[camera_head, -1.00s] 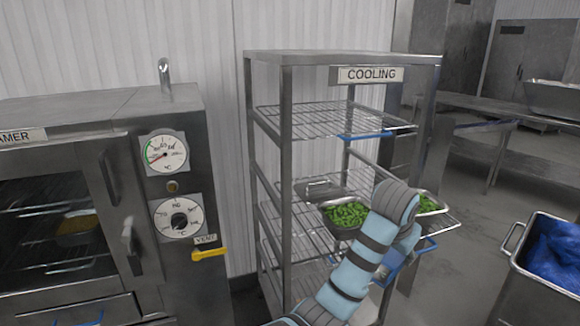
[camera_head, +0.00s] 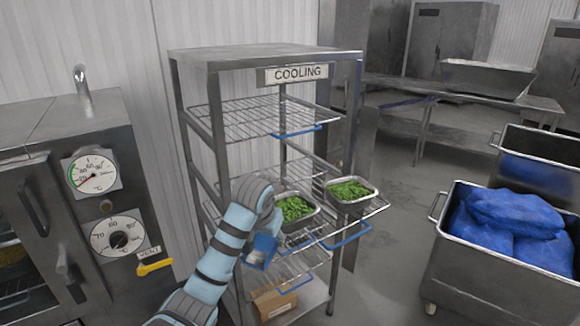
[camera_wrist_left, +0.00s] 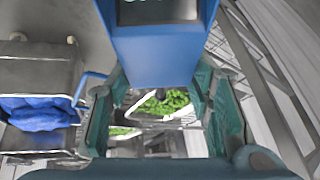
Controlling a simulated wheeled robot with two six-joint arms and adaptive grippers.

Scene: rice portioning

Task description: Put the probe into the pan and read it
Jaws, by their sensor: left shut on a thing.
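My left gripper (camera_head: 264,240) is shut on a blue probe unit (camera_head: 262,252) in front of the cooling rack. In the left wrist view the unit's blue body (camera_wrist_left: 155,48) fills the top middle, with part of a dark display at its upper edge. Two steel pans stand on the rack's middle shelf, both with green vegetables: the left pan (camera_head: 314,217) is beside my gripper and partly hidden by it, and the right pan (camera_head: 352,208) is clear of it. Green vegetables (camera_wrist_left: 170,102) show beyond the unit. I cannot tell whether the probe's tip touches them. My right gripper is out of view.
The wire rack (camera_head: 218,130) has upper and lower shelves around the pans, with blue front bars. A cardboard box (camera_head: 274,304) sits low on it. A steamer (camera_head: 85,125) stands left. A steel cart (camera_head: 440,262) with blue bags stands right. Floor shows between rack and cart.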

